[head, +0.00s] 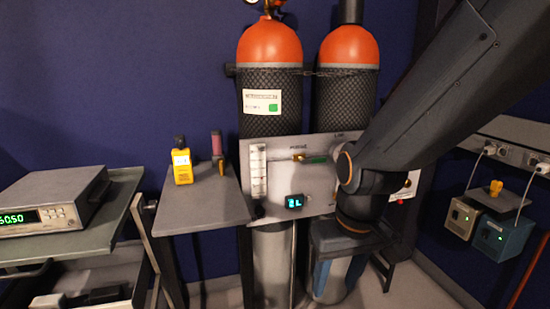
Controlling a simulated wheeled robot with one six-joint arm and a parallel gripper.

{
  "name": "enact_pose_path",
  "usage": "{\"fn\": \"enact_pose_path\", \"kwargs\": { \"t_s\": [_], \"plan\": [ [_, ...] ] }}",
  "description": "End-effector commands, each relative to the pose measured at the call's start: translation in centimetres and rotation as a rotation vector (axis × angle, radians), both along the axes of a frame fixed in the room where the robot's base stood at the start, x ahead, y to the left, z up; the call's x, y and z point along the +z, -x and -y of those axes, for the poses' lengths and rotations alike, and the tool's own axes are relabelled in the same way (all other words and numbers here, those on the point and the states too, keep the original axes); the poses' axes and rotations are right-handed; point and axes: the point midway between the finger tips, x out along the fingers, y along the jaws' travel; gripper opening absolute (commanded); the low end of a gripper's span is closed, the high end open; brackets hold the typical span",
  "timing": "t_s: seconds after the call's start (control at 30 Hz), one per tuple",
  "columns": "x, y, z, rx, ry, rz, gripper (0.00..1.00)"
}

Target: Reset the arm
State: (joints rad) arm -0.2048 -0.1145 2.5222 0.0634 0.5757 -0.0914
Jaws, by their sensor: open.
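My dark arm comes in from the upper right and bends at a joint in front of the grey gas panel (277,177). A further dark link of mine hangs down from that joint. The arm hides the right part of the panel and part of the right gas cylinder (345,95). Nothing is seen held by the arm.
A grey stand (205,205) bears a yellow handheld meter (182,163) and a pink-and-yellow tool (217,150). The left gas cylinder (268,110) is chained upright behind the panel. A bench meter (50,203) sits left. Two small boxes (480,225) hang right.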

Motion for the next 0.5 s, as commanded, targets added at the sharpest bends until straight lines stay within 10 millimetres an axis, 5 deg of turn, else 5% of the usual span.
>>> {"fn": "enact_pose_path", "kwargs": {
  "t_s": [0.27,0.5],
  "plan": [
    [1.7,6.2,1.4,-0.096,0.009,-0.147,0.45],
    [3.2,6.3,2.4,-0.127,0.017,-0.156,0.45]
  ]
}}
